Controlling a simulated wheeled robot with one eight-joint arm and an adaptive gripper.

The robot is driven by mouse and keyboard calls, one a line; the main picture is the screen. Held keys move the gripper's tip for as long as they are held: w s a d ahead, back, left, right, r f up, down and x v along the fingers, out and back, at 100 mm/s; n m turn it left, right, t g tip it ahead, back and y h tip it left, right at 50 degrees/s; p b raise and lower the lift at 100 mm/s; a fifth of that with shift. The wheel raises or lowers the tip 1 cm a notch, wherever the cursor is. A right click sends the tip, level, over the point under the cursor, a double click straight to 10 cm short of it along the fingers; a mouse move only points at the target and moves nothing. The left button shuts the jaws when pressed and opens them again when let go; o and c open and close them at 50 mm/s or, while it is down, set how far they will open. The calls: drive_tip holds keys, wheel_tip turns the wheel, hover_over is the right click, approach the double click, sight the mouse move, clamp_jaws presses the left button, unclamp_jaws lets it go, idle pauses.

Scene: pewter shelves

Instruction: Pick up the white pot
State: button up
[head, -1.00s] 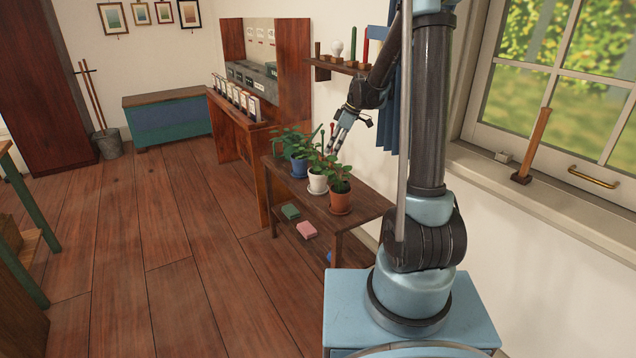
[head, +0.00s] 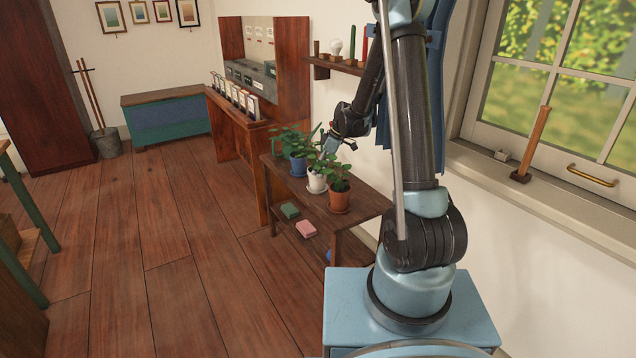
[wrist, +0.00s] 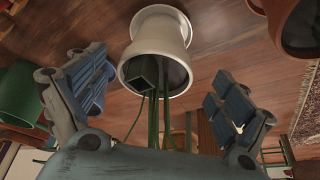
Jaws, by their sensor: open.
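The white pot (head: 317,183) stands on the dark wooden shelf table, between a blue pot and a terracotta pot, with a green plant in it. In the wrist view the white pot (wrist: 160,35) appears upside down in the picture, with green stems coming from its mouth. My gripper (head: 334,150) is open, above and just behind the white pot's plant. In the wrist view its two fingers (wrist: 150,90) are spread wide, one to each side of the stems and pot mouth, with nothing gripped. Leaves partly hide the pot rim in the head view.
The blue pot (head: 299,168) and the terracotta pot (head: 338,201) stand close on either side, with foliage crowding the gap. The terracotta pot also shows in the wrist view (wrist: 298,28). A wall shelf (head: 335,66) with small items hangs above. The table's front right is bare.

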sight(319, 171)
drive_tip(key=shift+w+x, duration=0.15)
drive_tip(key=shift+x, duration=0.95)
drive_tip(key=shift+w+x, duration=0.1)
drive_tip(key=shift+x, duration=1)
drive_tip(key=c, duration=1.9)
